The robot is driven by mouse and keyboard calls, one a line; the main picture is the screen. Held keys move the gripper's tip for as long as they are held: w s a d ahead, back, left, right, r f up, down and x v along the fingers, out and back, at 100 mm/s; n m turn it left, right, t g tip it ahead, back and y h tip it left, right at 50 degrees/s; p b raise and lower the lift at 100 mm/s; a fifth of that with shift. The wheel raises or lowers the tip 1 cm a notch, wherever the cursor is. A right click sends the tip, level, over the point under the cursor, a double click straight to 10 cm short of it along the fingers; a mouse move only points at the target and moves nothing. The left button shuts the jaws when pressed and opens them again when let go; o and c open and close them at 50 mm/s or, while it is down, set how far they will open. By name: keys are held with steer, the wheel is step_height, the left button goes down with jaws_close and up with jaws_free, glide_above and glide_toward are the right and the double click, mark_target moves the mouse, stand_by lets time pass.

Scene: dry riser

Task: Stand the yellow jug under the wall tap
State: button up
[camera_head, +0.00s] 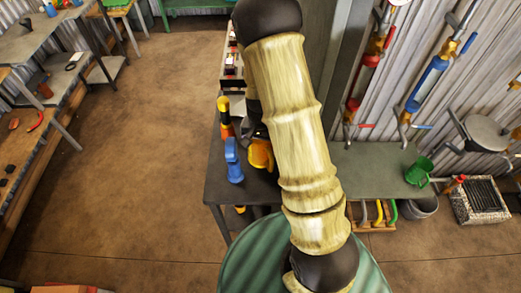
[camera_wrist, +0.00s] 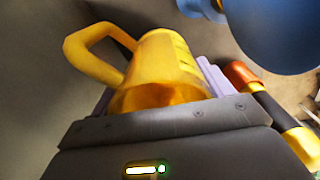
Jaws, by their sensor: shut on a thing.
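The yellow jug (camera_head: 261,155) is at the dark table, partly hidden behind my arm in the head view. In the wrist view the jug (camera_wrist: 172,62) sits between my pale finger pads, its handle to the upper left. My gripper (camera_wrist: 158,88) is shut on it. I cannot tell whether its base touches the table. Wall taps stand at the right: one with a red body (camera_head: 364,82) and red lever, one with a blue body (camera_head: 425,84) and blue lever. A grey-green bench (camera_head: 375,172) lies below them.
A blue jug (camera_head: 234,162) stands close beside the yellow one. An orange-and-black bottle (camera_head: 226,117) stands behind. A green mug (camera_head: 418,171) is on the bench near the blue tap. A dark post (camera_head: 345,75) stands between table and taps. The floor at left is clear.

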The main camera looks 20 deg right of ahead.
mark_target(260, 152)
steer(key=shift+f+p, duration=0.55)
steer(key=shift+f, duration=1.5)
steer(key=shift+f, duration=0.15)
steer(key=o, duration=1.1)
steer(key=shift+w, duration=0.1)
